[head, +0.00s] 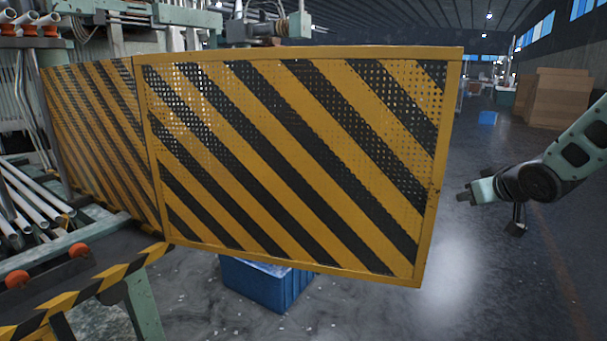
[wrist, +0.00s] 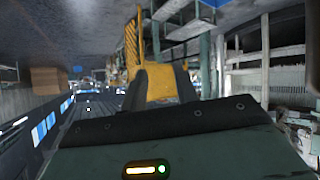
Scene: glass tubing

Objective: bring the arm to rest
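My arm reaches in from the right edge of the head view. My gripper (head: 466,193) points left, a little to the right of the yellow-and-black striped panel, with a gap between them in the picture. In the wrist view, the two dark fingers of my gripper (wrist: 161,85) stand apart, with yellow visible between them. Nothing is seen held. The exact depth between the gripper and the panel cannot be told.
The large striped panel (head: 290,160) stands angled out from a striped fence (head: 100,140). A blue crate (head: 265,284) sits on the floor behind its lower edge. Glass tubes (head: 30,205) lie at left. Cardboard boxes (head: 558,98) stand far right. Floor right of the panel is clear.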

